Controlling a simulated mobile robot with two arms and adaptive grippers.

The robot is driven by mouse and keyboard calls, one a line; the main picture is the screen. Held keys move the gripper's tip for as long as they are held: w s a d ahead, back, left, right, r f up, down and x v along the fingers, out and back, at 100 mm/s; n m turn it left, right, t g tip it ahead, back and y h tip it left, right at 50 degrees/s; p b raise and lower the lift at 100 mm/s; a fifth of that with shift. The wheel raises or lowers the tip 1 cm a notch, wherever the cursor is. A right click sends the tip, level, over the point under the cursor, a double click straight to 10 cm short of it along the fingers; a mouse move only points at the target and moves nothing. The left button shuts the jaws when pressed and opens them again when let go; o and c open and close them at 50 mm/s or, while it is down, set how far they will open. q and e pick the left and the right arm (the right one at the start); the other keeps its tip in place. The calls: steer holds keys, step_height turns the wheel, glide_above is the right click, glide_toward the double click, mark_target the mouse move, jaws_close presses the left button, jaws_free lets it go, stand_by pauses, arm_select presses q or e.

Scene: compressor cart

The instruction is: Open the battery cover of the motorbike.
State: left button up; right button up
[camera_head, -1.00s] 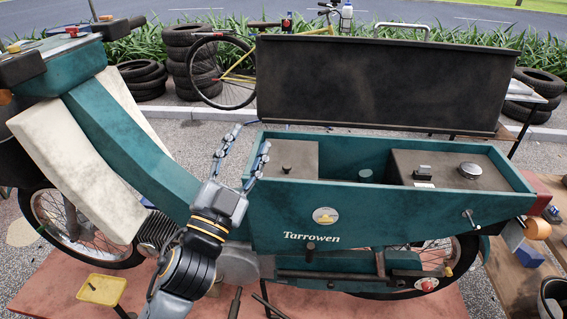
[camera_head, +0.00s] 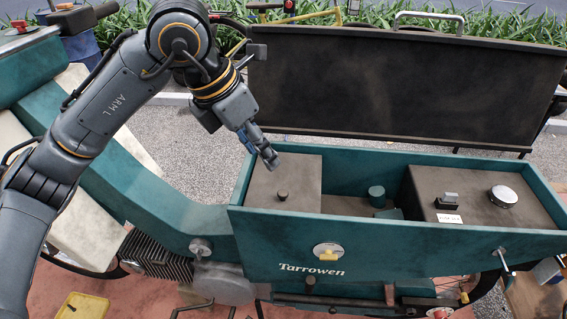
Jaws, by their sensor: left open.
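The teal motorbike (camera_head: 380,243), lettered "Tarrowen", has its dark seat panel (camera_head: 400,88) raised upright behind an open body box. Inside the box at the left is a flat brown cover (camera_head: 300,172) with a small dark knob (camera_head: 282,195); I take it for the battery cover, and it lies closed. My left gripper (camera_head: 262,152) reaches in from the upper left and hangs above the cover's back left part, tilted down, apart from the knob. It is open and looks empty, its fingers seen nearly edge-on. My right gripper is not in view.
Right of the cover are a teal cylinder (camera_head: 376,196) and a brown block with a black switch (camera_head: 447,201) and a silver cap (camera_head: 503,196). The box walls stand around them. A yellow tray (camera_head: 82,306) is at the bottom left.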

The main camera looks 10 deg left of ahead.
arm_select(q)
steer(key=p, duration=0.2)
glide_above(283, 192)
steer(key=s+a, duration=0.2)
step_height(283, 192, down, 7)
steer(key=shift+f, duration=0.15)
steer(key=x, duration=0.3)
steer(key=shift+w+d+f+p, duration=0.1)
steer(key=shift+f+p, duration=0.2)
steer(key=shift+p, duration=0.05)
steer(key=shift+w+f, duration=0.1)
steer(key=shift+f, duration=0.2)
steer(key=shift+w+d+f, duration=0.1)
steer(key=shift+f, duration=0.15)
steer(key=shift+c, duration=1.3)
jaws_close()
steer(key=shift+r, duration=0.15)
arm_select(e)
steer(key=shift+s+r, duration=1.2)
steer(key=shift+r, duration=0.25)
